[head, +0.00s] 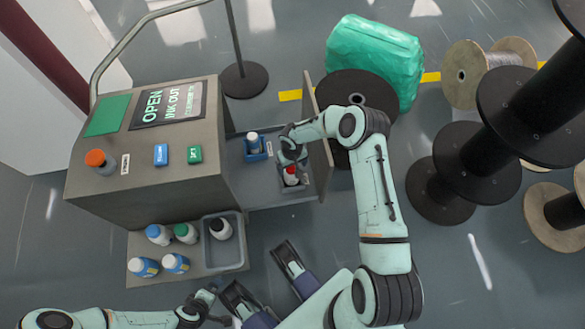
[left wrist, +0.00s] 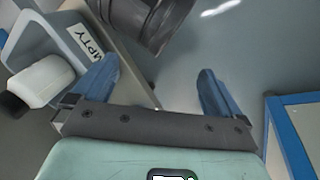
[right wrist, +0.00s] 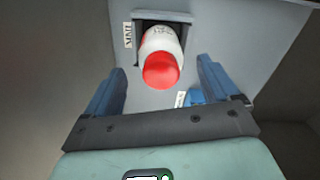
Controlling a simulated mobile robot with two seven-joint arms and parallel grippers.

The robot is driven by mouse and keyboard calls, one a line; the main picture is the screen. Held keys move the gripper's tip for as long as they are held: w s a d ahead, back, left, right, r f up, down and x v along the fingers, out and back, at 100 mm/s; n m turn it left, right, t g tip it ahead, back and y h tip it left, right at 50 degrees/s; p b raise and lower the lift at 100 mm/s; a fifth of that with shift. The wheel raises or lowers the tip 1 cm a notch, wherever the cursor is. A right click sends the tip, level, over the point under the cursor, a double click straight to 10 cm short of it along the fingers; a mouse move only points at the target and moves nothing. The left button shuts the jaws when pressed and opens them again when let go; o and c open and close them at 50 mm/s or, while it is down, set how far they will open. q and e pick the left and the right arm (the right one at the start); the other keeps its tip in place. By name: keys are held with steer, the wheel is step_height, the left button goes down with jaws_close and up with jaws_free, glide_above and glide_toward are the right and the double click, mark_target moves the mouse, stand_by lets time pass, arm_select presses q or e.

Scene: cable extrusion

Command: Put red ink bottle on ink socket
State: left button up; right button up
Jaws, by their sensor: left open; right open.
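The red-capped white ink bottle (head: 291,171) stands in an ink socket (head: 302,185) inside the open compartment of the grey machine. In the right wrist view the bottle (right wrist: 162,62) sits in the dark square socket (right wrist: 176,16), its red cap towards me. My right gripper (right wrist: 161,78) is open, its fingers apart on either side of the cap, with no visible grip on it. In the head view the right gripper (head: 290,153) is beside the bottle. My left gripper (left wrist: 158,85) is open and empty, low by the front shelf.
A blue-capped bottle (head: 252,142) stands in the neighbouring socket. Several bottles stand on the front shelf (head: 190,286); a black-capped one (head: 220,228) is in the grey tray (head: 239,255) marked EMPTY. The compartment door (head: 318,130) is open near my right arm. Spools (head: 440,190) stand on the right.

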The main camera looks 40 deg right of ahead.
step_height(320, 180, up, 9)
steer(key=p, duration=0.2)
steer(key=s+a+f+y, duration=0.2)
steer(key=s+a+f, duration=0.1)
steer(key=s+a, duration=0.3)
steer(key=s+a+f+y, duration=0.2)
steer(key=s+a+f, duration=0.1)
steer(key=a, duration=0.6)
arm_select(q)
steer(key=shift+g+h, duration=0.3)
steer(key=shift+g, duration=0.2)
steer(key=s, duration=0.1)
steer(key=s+d+r, duration=0.1)
steer(key=s+r, duration=0.1)
steer(key=shift+s+d+r, duration=0.15)
steer(key=shift+d+r, duration=0.05)
steer(key=shift+d, duration=0.1)
arm_select(e)
steer(key=s+a+f+m+t+h, duration=0.1)
steer(key=s+a, duration=0.1)
steer(key=s, duration=1.1)
steer(key=shift+s+a+m, duration=0.2)
steer(key=shift+a+m, duration=0.1)
steer(key=shift+m, duration=0.1)
